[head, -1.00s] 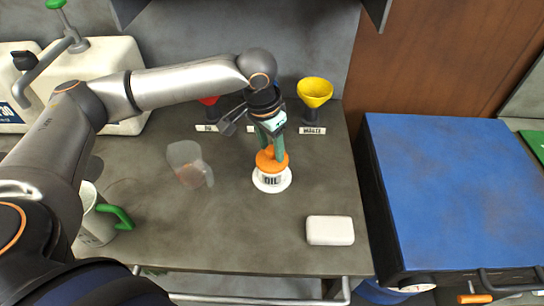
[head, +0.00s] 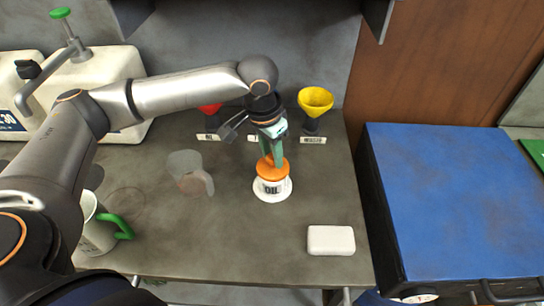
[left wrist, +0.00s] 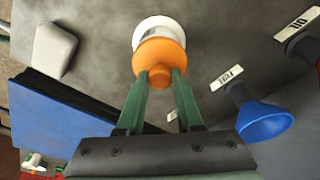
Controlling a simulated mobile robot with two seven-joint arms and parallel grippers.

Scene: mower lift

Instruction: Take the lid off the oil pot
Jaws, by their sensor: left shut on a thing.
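The oil pot (head: 272,192) is a small white pot with an OIL label and a wide white foot, standing on the grey bench top. Its orange lid (head: 273,170) sits on top; I see no clear gap between lid and pot. My left gripper (head: 271,157) reaches down from above and is shut on the lid's knob. In the left wrist view its green fingers (left wrist: 160,77) stand on both sides of the knob of the orange lid (left wrist: 160,53), with the white pot (left wrist: 150,24) beyond it. My right gripper is not in view.
A clear beaker (head: 190,173) stands left of the pot, and a jug with a green handle (head: 98,225) further left. A white block (head: 331,240) lies front right. Funnels, including a yellow one (head: 315,100), stand behind. A blue-topped cabinet (head: 455,195) is on the right.

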